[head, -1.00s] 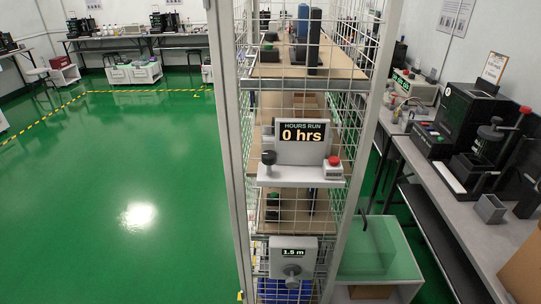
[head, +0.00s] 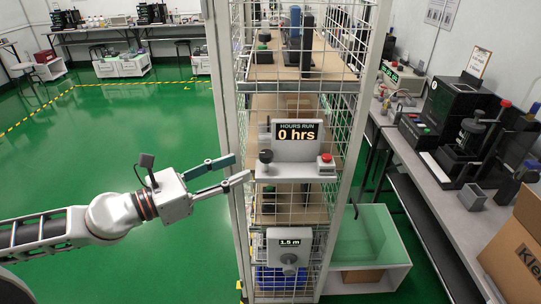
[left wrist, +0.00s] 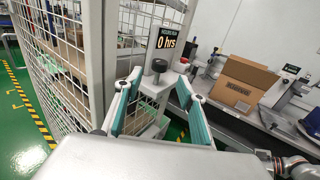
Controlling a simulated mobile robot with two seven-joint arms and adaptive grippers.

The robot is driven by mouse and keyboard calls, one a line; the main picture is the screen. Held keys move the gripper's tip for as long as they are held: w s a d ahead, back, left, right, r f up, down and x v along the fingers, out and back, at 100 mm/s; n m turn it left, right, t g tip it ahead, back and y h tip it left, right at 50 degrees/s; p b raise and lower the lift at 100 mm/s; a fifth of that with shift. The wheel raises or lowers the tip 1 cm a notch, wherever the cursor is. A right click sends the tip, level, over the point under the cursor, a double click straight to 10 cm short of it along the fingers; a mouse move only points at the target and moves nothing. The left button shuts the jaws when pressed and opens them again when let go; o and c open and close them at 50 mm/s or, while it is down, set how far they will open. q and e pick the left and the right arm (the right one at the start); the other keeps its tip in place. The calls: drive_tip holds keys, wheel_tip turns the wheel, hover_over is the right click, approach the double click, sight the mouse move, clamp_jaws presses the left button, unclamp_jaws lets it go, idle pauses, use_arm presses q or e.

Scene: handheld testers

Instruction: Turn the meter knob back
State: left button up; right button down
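The hours-run meter (head: 298,132) reads 0 hrs and stands on a light grey shelf unit on the wire cage. Its black knob (head: 265,156) is at the left and a red button (head: 326,158) at the right. My left gripper (head: 241,168) is open and empty, its fingers pointing right, just left of the black knob. In the left wrist view the black knob (left wrist: 159,66) shows ahead, between the open fingertips (left wrist: 160,77), apparently not touched. My right gripper is not in view.
Below, a grey box (head: 289,252) reading 1.5 m carries a grey knob (head: 289,260). The wire cage (head: 341,90) and its posts stand close to the gripper. A bench with black machines (head: 460,112) and a cardboard box (head: 518,250) is at the right. The green floor at the left is clear.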

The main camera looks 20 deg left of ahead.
sight(261, 158)
use_arm(q)
drive_tip(key=p+x, duration=0.4)
drive_tip(key=x, duration=0.3)
drive_tip(key=shift+r, duration=0.15)
drive_tip(key=shift+w+d+p, duration=0.25)
drive_tip(key=shift+w+p, duration=0.05)
drive_tip(key=shift+p, duration=0.05)
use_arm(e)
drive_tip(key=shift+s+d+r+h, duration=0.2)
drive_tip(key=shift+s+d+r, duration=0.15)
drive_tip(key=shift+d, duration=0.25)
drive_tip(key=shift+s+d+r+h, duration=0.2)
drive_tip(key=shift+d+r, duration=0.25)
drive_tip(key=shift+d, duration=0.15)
use_arm(q)
drive_tip(key=c, duration=1.1)
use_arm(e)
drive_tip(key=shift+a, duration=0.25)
